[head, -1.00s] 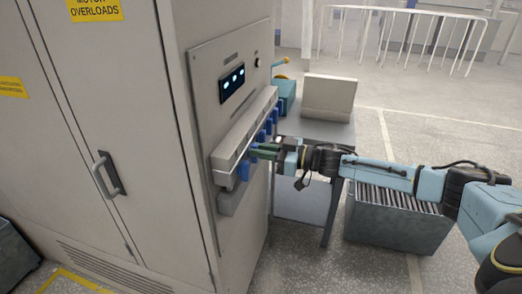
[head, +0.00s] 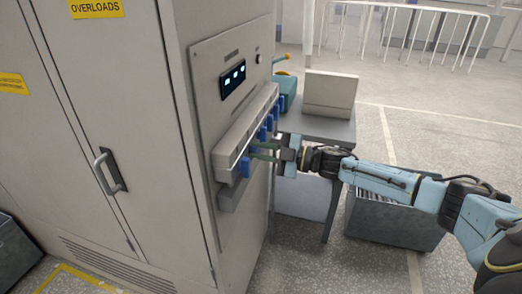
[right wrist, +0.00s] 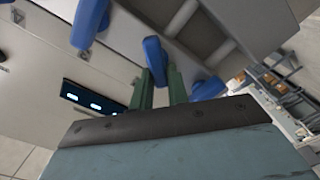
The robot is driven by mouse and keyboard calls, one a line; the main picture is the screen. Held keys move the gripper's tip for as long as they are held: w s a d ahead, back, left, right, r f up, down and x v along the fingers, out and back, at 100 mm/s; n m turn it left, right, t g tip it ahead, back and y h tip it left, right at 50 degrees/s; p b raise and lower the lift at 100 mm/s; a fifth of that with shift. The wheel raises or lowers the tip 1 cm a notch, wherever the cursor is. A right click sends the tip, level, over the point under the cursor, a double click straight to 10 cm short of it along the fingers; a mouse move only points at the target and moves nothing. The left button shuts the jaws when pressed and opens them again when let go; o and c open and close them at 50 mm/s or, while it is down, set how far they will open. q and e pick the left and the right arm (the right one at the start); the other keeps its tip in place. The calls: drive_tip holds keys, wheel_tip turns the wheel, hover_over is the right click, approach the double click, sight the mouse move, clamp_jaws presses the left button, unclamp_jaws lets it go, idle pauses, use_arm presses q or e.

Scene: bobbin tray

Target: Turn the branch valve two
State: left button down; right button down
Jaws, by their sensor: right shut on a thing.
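A row of blue valve handles hangs from a grey manifold (head: 238,140) on the side of the cabinet. In the head view, the nearest blue handle (head: 246,166) is at the left end, and others run back to the right. My right gripper (head: 256,149) is at the row, just beyond the nearest handle. In the right wrist view its green fingers (right wrist: 162,80) are shut on a blue handle (right wrist: 154,54). One handle (right wrist: 207,88) is to the right of the fingers and another (right wrist: 88,22) to the upper left. The fingers partly hide the held handle. My left gripper is not in view.
A small display (head: 232,78) is on the panel above the manifold. Behind stands a table with a beige box (head: 330,92) and a teal item (head: 285,90). A grey crate (head: 385,222) is on the floor under my right arm. Floor to the right is open.

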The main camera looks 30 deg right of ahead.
drive_tip(key=n, duration=0.3)
drive_tip(key=shift+a+f+b, duration=0.1)
drive_tip(key=shift+f+b, duration=0.15)
drive_tip(key=shift+b, duration=0.15)
drive_tip(key=n, duration=0.1)
drive_tip(key=n+b, duration=0.1)
drive_tip(key=n, duration=0.1)
drive_tip(key=shift+s+f+n+b, duration=0.1)
drive_tip(key=shift+f+n+b, duration=0.2)
drive_tip(key=shift+n, duration=0.5)
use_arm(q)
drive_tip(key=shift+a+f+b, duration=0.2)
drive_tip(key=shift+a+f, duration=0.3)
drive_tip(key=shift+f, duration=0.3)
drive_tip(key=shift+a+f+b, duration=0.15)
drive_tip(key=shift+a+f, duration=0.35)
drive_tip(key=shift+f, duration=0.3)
use_arm(e)
drive_tip(key=shift+n, duration=0.4)
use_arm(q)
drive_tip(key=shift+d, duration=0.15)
use_arm(e)
drive_tip(key=c, duration=1.4)
unclamp_jaws()
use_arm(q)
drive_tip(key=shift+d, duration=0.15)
use_arm(e)
drive_tip(key=shift+o, duration=0.2)
